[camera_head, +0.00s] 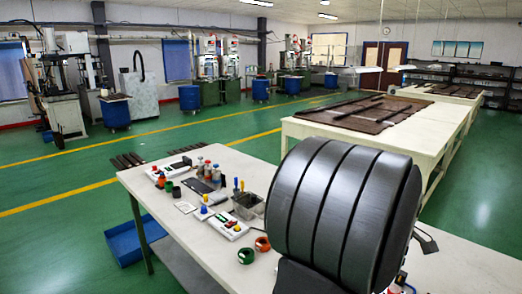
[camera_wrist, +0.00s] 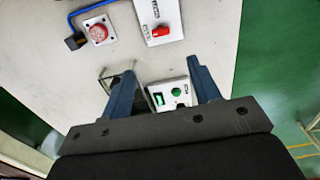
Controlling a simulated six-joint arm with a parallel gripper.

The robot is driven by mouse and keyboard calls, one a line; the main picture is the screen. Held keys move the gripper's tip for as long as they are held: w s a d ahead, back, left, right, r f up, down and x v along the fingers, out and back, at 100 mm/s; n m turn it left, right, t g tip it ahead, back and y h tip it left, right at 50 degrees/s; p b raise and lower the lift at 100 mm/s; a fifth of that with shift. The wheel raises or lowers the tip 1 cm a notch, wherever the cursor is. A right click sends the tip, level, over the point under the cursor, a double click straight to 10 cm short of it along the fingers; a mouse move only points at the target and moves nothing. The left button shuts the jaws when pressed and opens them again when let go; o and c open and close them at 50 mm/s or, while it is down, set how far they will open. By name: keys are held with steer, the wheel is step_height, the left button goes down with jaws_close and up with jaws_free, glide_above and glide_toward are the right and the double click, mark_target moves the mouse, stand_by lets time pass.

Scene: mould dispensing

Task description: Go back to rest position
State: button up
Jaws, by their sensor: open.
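My gripper (camera_wrist: 161,68) shows in the wrist view with its two blue-grey fingers spread apart. Nothing is held between the fingers. The fingers point over the pale table top (camera_wrist: 60,95). A white box with a green button (camera_wrist: 178,92) shows between the fingers, below them. Whether the fingers touch anything cannot be told. In the head view, the gripper is not visible. A large dark grey, banded rounded shape fills the right middle there and hides part of the white table (camera_head: 135,182).
The wrist view shows a red round button (camera_wrist: 98,32) with a blue cable and a white panel with a red switch (camera_wrist: 160,30). In the head view, bottles (camera_head: 205,170), a grey tray (camera_head: 247,205) and coloured rings crowd the table. A long cream table (camera_head: 440,130) stands behind.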

step_height(320, 180, down, 15)
steer(key=shift+f, duration=0.15)
steer(key=shift+f+m, duration=0.3)
steer(key=m, duration=0.3)
steer(key=shift+a+r+m, duration=0.1)
steer(key=shift+m, duration=0.2)
steer(key=m, duration=0.4)
steer(key=shift+s+m, duration=0.1)
steer(key=shift+m, duration=0.2)
steer(key=m, duration=0.4)
steer(key=shift+a+m, duration=0.15)
steer(key=shift+m, duration=2.05)
